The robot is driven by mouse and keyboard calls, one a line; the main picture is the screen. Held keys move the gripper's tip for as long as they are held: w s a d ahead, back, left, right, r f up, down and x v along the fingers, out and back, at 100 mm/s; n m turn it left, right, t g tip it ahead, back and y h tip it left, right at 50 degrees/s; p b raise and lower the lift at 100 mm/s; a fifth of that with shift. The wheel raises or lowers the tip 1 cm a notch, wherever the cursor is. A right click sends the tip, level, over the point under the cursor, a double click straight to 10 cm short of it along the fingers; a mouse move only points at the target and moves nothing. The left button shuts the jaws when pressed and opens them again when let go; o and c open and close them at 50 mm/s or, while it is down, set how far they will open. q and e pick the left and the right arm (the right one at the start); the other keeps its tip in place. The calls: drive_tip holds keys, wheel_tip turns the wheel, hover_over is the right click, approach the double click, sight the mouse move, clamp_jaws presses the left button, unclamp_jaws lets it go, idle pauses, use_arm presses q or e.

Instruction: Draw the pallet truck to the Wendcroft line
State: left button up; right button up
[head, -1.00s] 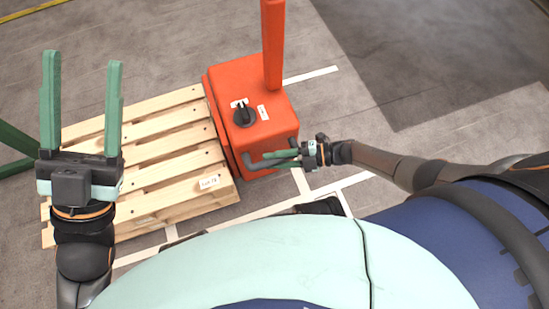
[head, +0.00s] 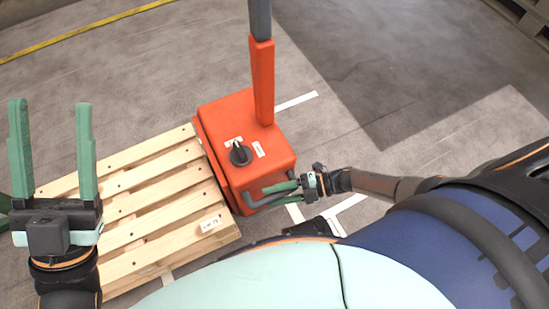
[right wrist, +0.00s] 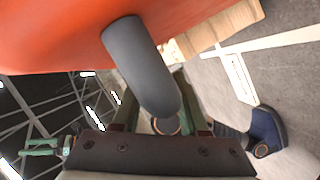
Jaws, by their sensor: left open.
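The orange pallet truck (head: 235,130) stands in the middle of the head view, with a tall mast and a black dial on top. A curved grey handle (head: 260,199) comes out of its near side. My right gripper (head: 283,188) is at this handle. In the right wrist view, the grey handle (right wrist: 142,65) passes between the green fingers of my right gripper (right wrist: 155,105), which look shut on it. My left gripper (head: 51,103) is open and empty, above the pallet's left end. Its fingers point up in the picture.
A wooden pallet (head: 140,206) with a white label adjoins the truck's left side. White floor lines (head: 297,101) lie around the truck. A yellow line (head: 85,33) crosses the far floor. A dark floor patch (head: 380,65) is at the right.

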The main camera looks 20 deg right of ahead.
drive_tip(key=shift+o, duration=0.9)
drive_tip(key=shift+a, duration=0.1)
drive_tip(key=shift+r, duration=0.1)
drive_tip(key=v, duration=1.2)
drive_tip(key=shift+d+p, duration=0.25)
drive_tip(key=shift+p, duration=0.2)
drive_tip(key=shift+d, duration=0.1)
